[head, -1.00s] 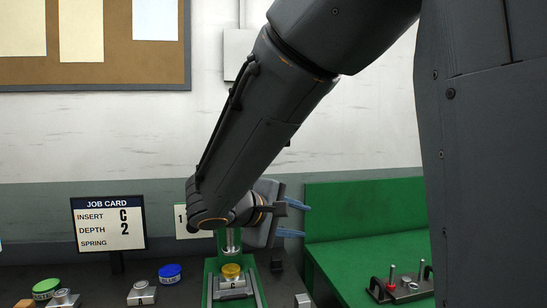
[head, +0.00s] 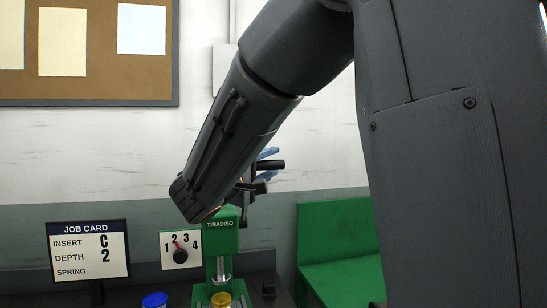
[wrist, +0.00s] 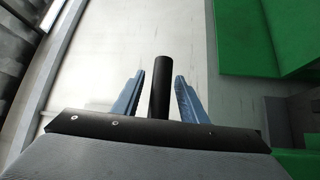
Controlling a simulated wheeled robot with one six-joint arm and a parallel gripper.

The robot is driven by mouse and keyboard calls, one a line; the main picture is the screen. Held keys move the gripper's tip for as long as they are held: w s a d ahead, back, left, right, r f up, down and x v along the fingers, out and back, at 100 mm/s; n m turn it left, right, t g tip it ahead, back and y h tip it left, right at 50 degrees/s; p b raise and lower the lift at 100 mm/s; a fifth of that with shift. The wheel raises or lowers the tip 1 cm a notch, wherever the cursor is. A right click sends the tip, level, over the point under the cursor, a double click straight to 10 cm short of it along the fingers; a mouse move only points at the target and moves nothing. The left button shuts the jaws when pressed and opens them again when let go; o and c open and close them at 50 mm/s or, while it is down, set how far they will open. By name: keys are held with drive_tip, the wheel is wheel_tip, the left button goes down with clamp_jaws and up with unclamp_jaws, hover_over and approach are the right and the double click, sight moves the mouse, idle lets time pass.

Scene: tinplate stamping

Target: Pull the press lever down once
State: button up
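The green press (head: 220,238), labelled TIRADISO, stands at the bottom middle of the head view. A black bar, which looks like its lever handle (head: 276,165), sticks out to the right above it. My gripper (head: 267,164) is at this bar, one blue finger above it and one below. In the wrist view the black lever handle (wrist: 160,95) lies between the two blue fingers of my gripper (wrist: 160,76). A gap shows on both sides, so the gripper is open around the handle. My arm hides the lever's joint with the press.
A dial (head: 180,252) numbered 1 to 4 stands beside the press. A blue-lidded tin (head: 155,300) and a yellow piece (head: 221,299) show below. A green bench (head: 335,240) is at right.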

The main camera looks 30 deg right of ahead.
drive_tip(key=shift+x, duration=0.85)
drive_tip(key=shift+c, duration=0.5)
clamp_jaws()
drive_tip(key=shift+f, duration=0.1)
